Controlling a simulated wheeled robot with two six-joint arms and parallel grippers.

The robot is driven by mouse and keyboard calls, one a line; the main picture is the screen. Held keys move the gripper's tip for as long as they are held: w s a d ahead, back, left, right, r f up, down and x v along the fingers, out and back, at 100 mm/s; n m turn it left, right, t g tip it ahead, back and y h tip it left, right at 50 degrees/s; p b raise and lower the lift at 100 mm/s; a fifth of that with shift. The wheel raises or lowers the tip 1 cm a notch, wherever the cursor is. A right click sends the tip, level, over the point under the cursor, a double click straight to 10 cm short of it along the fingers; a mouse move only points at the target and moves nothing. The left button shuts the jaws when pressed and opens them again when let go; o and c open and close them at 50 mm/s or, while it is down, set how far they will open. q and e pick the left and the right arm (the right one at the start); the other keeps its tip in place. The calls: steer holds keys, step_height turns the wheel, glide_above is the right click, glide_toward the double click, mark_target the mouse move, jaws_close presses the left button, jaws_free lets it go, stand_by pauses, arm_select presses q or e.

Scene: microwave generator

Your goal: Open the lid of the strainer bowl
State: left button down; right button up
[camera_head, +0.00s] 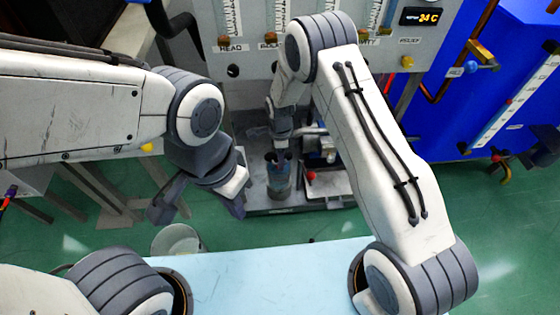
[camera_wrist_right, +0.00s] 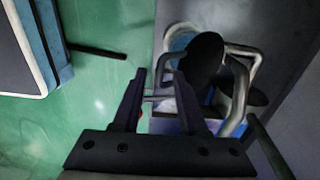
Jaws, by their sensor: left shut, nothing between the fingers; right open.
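The strainer bowl (camera_head: 279,186) is a small bluish see-through cylinder low at the centre of the head view, on a grey base. Dark knobs show at its top; my right arm partly hides its lid. In the right wrist view a black rounded knob (camera_wrist_right: 205,58) sits among bent metal bars. My right gripper (camera_head: 282,136) is just above the bowl's top in the head view. In the right wrist view its two fingers (camera_wrist_right: 162,92) are apart, with a thin metal rod between them; contact cannot be told. My left gripper (camera_head: 237,203) is shut and empty, left of the bowl.
A grey panel (camera_head: 258,50) with gauges stands behind the bowl. A blue machine (camera_head: 450,60) with pipes is at the right. A red knob (camera_head: 311,176) is close right of the bowl. A clear container (camera_head: 177,240) and light blue surface (camera_head: 270,280) are in front.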

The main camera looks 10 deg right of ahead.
steer(key=shift+f, duration=0.25)
jaws_close()
steer(key=shift+r, duration=0.1)
stand_by(1.2)
